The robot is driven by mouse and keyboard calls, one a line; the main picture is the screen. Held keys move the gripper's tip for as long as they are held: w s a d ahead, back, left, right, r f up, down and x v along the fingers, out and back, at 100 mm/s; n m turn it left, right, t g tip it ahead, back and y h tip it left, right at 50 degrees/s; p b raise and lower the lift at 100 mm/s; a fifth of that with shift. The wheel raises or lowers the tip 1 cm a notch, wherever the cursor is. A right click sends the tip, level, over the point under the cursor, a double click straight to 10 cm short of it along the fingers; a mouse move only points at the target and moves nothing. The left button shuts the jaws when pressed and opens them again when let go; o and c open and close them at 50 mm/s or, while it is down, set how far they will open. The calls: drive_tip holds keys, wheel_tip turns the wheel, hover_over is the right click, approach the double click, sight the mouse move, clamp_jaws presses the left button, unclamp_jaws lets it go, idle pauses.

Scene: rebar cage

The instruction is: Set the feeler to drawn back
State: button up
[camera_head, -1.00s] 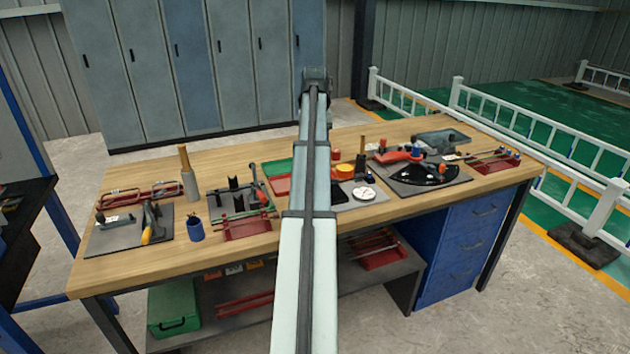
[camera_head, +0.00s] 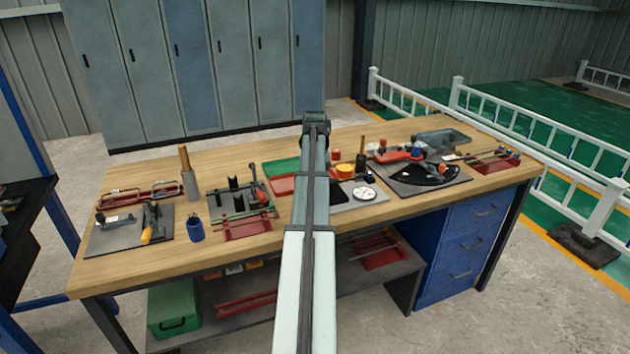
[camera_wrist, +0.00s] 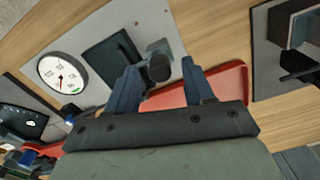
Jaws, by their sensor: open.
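A grey plate (camera_wrist: 140,22) carries a round white dial (camera_wrist: 62,76) with a red hand, a black square pad (camera_wrist: 112,55) and a small grey block (camera_wrist: 160,48) with a dark round knob (camera_wrist: 159,69). I cannot tell for sure which part is the feeler; the block with the knob may be it. In the wrist view my gripper (camera_wrist: 159,66) is open, one finger on each side of the knob in the picture. I cannot tell whether it touches. In the head view the dial (camera_head: 364,193) shows right of my arm, which hides the knob and my gripper.
A red tray (camera_wrist: 190,90) lies under my fingers in the wrist view. A red rack (camera_head: 247,229) and a blue cup (camera_head: 195,230) stand left of my arm.

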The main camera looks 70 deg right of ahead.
drive_tip(key=shift+c, duration=0.4)
clamp_jaws()
idle(0.4)
